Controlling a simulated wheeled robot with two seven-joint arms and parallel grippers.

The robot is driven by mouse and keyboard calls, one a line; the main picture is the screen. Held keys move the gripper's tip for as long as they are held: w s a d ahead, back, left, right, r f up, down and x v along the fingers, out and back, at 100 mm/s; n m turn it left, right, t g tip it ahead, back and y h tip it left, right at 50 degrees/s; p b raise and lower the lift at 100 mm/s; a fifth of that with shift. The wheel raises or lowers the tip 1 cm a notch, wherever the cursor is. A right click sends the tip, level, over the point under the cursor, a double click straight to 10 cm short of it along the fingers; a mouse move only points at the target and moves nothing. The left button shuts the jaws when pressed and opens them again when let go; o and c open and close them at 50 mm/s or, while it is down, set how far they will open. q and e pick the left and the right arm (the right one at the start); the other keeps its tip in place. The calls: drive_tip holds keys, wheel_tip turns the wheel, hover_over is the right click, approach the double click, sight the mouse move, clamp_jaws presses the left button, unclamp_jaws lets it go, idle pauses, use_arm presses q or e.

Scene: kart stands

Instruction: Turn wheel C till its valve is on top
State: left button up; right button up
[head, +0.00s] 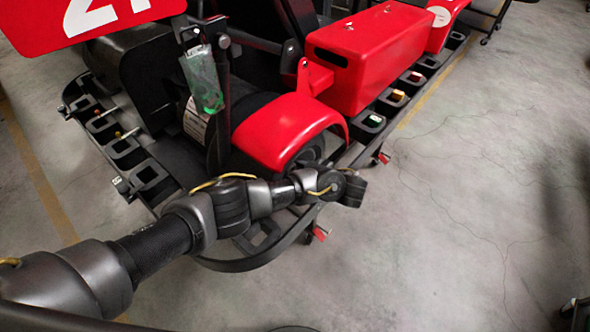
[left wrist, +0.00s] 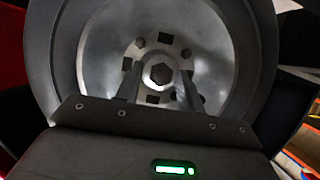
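A kart wheel, its letter not visible, fills the left wrist view with a grey metal rim (left wrist: 68,55) and a central hex nut (left wrist: 160,74). Bolt heads and dark slots surround the nut. I cannot make out a valve; my gripper's body hides the lower part. My left gripper (left wrist: 160,85) has its two fingers apart, one on each side of the nut, pointing at the hub. I cannot tell whether they touch it. In the head view my left gripper (head: 350,188) is at the side of the kart, beside the wheel under the red fender (head: 290,130). My right gripper is not in view.
The kart has a long red side box (head: 370,55) and a red number plate (head: 85,22). A dark frame (head: 250,262) with small bins runs around it. The concrete floor (head: 470,200) at right is mostly clear.

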use_arm(q)
clamp_jaws()
drive_tip(key=shift+w, duration=0.1)
drive_tip(key=shift+d+m+g+b, duration=0.1)
drive_tip(key=shift+m+g+b, duration=0.25)
drive_tip(key=shift+m, duration=0.25)
drive_tip(key=shift+w+m+g+y, duration=0.1)
drive_tip(key=shift+m+g+y, duration=0.55)
drive_tip(key=shift+m, duration=0.35)
drive_tip(key=shift+w+m+y+b, duration=0.1)
drive_tip(key=shift+m+y+b, duration=0.35)
drive_tip(key=shift+m+b, duration=0.2)
drive_tip(key=o, duration=0.8)
unclamp_jaws()
drive_tip(key=shift+c, duration=0.2)
